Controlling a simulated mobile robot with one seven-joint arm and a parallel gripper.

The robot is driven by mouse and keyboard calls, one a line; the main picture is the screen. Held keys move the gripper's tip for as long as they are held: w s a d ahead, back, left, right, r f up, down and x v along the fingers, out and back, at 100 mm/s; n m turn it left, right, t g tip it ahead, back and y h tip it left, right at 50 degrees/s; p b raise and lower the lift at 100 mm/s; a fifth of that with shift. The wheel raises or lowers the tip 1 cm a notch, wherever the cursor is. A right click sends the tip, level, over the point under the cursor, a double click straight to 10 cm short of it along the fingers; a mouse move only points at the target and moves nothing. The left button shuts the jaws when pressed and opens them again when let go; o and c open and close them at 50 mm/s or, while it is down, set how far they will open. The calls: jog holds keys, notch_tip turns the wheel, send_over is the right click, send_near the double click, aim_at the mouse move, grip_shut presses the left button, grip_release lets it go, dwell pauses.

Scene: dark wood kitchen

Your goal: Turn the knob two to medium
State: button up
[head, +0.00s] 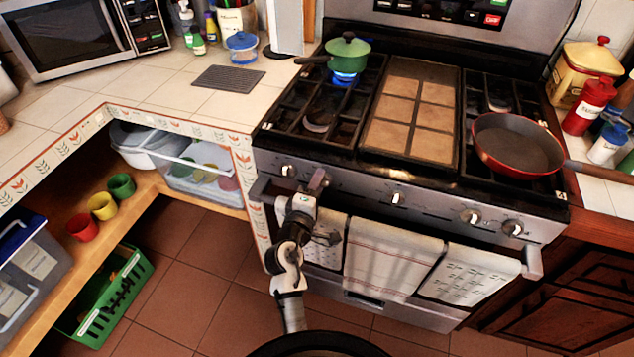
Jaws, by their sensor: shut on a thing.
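The stove (411,110) has a row of knobs along its front panel. The leftmost knob (289,170), a middle knob (398,198) and two right knobs (470,215) (513,228) show plainly. My gripper (318,179) is at the panel just right of the leftmost knob, shut on the second knob from the left. That knob is hidden behind the fingers, so its angle cannot be seen. A blue flame (344,78) burns on the back left burner under a green lidded pot (347,52).
A red-rimmed pan (517,144) sits on the right burners, its handle sticking out to the right. Towels (390,254) hang from the oven handle below my gripper. The counter (150,98) is on the left, with an open shelf below. The tiled floor shows beside the stove.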

dwell(0.4)
jog(key=shift+r, duration=0.1)
jog(key=o, duration=0.9)
jog(key=shift+o, duration=0.2)
